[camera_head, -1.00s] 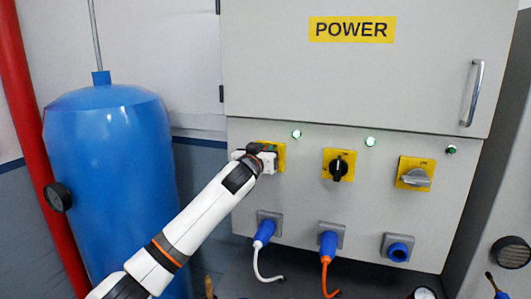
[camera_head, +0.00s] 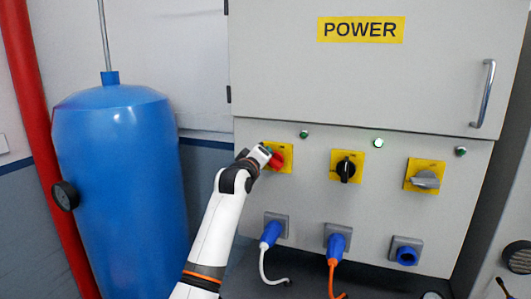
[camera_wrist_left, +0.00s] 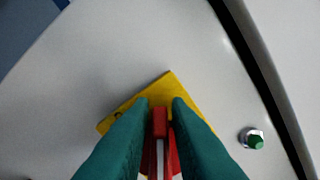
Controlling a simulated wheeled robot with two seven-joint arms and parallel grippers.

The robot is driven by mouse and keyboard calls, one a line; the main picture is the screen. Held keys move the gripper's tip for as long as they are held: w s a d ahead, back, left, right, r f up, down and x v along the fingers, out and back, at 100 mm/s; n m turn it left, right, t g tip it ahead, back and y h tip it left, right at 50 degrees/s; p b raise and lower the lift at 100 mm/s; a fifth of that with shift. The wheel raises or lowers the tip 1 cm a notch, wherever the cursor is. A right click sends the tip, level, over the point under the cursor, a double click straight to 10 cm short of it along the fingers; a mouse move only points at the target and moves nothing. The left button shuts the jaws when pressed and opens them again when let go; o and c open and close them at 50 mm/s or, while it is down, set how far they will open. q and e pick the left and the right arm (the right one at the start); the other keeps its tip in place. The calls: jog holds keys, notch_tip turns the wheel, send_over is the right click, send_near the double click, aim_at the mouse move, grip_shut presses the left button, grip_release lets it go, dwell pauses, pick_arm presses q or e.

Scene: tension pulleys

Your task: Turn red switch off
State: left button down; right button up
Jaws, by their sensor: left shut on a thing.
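The red switch (camera_head: 277,161) sits on a yellow plate (camera_head: 286,149) at the left of the grey power cabinet's (camera_head: 350,215) switch row. My left gripper (camera_head: 268,154) is at the switch, reaching in from below left. In the left wrist view the gripper (camera_wrist_left: 160,104) is shut on the red switch handle (camera_wrist_left: 160,122), with a green finger on each side. The yellow plate (camera_wrist_left: 168,88) shows behind it, tilted in this view. The lamp (camera_head: 304,134) above the red switch looks dark green and unlit. My right gripper is not in view.
A black switch (camera_head: 346,169) and a grey switch (camera_head: 425,180) are to the right on yellow plates. Blue plugs with a white and an orange cable hang below. A blue tank (camera_head: 120,190) stands at the left.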

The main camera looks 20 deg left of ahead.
pick_arm(q)
jog(key=n+p, duration=0.1)
jog(key=n, duration=0.1)
jog(key=f+n, duration=0.1)
jog(key=shift+f+n+p, duration=0.3)
jog(key=shift+n+p, duration=0.05)
jog(key=shift+n, duration=0.05)
jog(key=shift+a+f+n+p, duration=0.1)
jog(key=shift+f+n+p, duration=0.3)
jog(key=shift+n, duration=0.45)
jog(key=shift+a+f+n+p, duration=0.1)
jog(key=shift+f+n+p, duration=0.05)
jog(key=shift+n+p, duration=0.6)
jog(key=shift+n, duration=0.3)
jog(key=c, duration=1.4)
grip_release()
jog(key=shift+o, duration=0.2)
jog(key=shift+r, duration=0.15)
jog(key=shift+d, duration=0.1)
jog(key=s+b, duration=0.3)
jog(key=s, duration=0.9)
jog(key=shift+a+b, duration=0.25)
jog(key=shift+b, duration=0.1)
